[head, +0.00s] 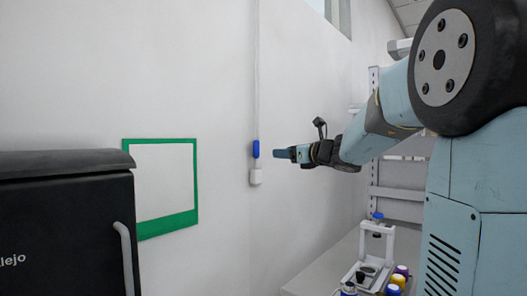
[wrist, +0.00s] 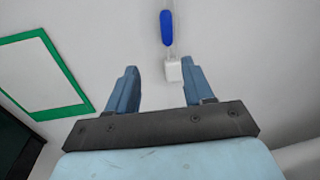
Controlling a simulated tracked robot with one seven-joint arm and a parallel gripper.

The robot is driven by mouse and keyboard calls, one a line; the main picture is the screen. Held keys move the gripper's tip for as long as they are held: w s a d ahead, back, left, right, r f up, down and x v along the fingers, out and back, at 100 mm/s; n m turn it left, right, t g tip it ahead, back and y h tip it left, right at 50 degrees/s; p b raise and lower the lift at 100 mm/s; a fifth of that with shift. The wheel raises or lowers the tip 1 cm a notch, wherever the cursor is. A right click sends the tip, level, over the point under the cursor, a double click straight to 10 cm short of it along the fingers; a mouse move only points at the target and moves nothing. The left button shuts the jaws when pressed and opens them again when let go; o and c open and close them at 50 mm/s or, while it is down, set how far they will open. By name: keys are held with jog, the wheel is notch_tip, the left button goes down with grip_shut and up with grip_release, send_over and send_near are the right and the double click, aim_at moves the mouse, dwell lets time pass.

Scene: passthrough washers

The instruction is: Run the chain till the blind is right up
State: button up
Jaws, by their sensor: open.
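A thin pale chain or cord (head: 257,70) runs down the white wall in the head view. A blue oblong piece (head: 256,149) sits on its lower part, just above a small white holder (head: 256,177). In the wrist view the blue piece (wrist: 167,27) and the white holder (wrist: 172,70) lie beyond my fingertips, nearer the right finger. My gripper (head: 282,154) is open and empty, to the right of the blue piece in the head view. In the wrist view my gripper (wrist: 158,78) shows both fingers spread. The blind itself cannot be made out.
A green-framed white panel (head: 165,183) is on the wall at left. A black cabinet (head: 65,228) with a grey handle stands at front left. A bench (head: 322,270) at right holds a white stand (head: 376,245) and several small capped containers (head: 398,281). A window (head: 333,12) is high up.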

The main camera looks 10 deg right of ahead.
aim_at(256, 149)
jog(key=w+a, duration=0.2)
jog(key=w, duration=0.4)
jog(key=w+a+m, duration=0.1)
jog(key=w+a, duration=0.2)
jog(key=w, duration=0.4)
jog(key=shift+a+r, duration=0.2)
jog(key=shift+a, duration=0.05)
jog(key=shift+c, duration=0.4)
grip_shut()
